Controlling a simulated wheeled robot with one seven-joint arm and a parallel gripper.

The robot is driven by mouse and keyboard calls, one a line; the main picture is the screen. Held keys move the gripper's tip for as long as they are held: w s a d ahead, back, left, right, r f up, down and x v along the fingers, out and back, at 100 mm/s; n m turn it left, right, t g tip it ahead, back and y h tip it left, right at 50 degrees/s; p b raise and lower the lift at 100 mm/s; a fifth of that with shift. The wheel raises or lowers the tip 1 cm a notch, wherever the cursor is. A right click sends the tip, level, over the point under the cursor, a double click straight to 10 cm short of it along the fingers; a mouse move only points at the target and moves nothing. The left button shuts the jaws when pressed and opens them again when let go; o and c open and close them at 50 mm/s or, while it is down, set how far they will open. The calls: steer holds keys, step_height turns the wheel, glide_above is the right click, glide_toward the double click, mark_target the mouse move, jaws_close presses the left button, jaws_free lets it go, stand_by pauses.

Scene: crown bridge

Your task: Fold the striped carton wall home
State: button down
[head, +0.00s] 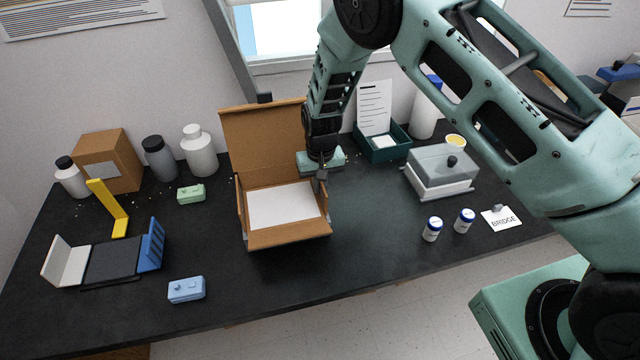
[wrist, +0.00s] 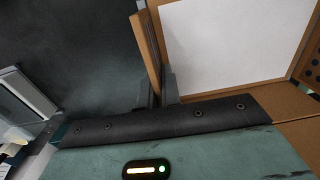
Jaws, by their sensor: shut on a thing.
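The brown cardboard carton (head: 287,238) stands open on the dark table, with its tall back flap (head: 262,140) raised and a white sheet (head: 282,207) inside. My gripper (head: 320,184) is at the carton's right side. In the wrist view, my gripper (wrist: 157,88) is shut on the carton's right wall (wrist: 147,45), with one finger on each side of it. This wall stands up beside the white sheet (wrist: 235,45). I cannot make out stripes on it. The carton's left wall is also upright.
On the left are a folding stand with a blue panel (head: 151,246), a yellow bracket (head: 112,210) and a blue block (head: 186,290). Bottles and a brown box (head: 107,160) stand behind. A grey lidded case (head: 441,172) and two small jars (head: 432,229) are at right.

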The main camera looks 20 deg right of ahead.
steer(key=c, duration=1.6)
jaws_free()
step_height(320, 180, up, 17)
steer(key=b, duration=0.4)
steer(key=shift+d+r, duration=0.15)
steer(key=shift+r, duration=0.05)
steer(key=s+a+r+n+y, duration=0.1)
steer(key=s+a+r+n, duration=0.15)
steer(key=s, duration=0.65)
steer(key=s+a+r+n, duration=0.1)
steer(key=s+a+r, duration=0.15)
steer(key=s, duration=0.65)
steer(key=s+d+n, duration=0.1)
steer(key=s+n, duration=0.1)
steer(key=s, duration=0.6)
steer(key=s+d+n, duration=0.2)
steer(key=s, duration=0.6)
steer(key=shift+s+d+r+h, duration=0.15)
steer(key=shift+s+d+h, duration=0.1)
steer(key=shift+h, duration=0.05)
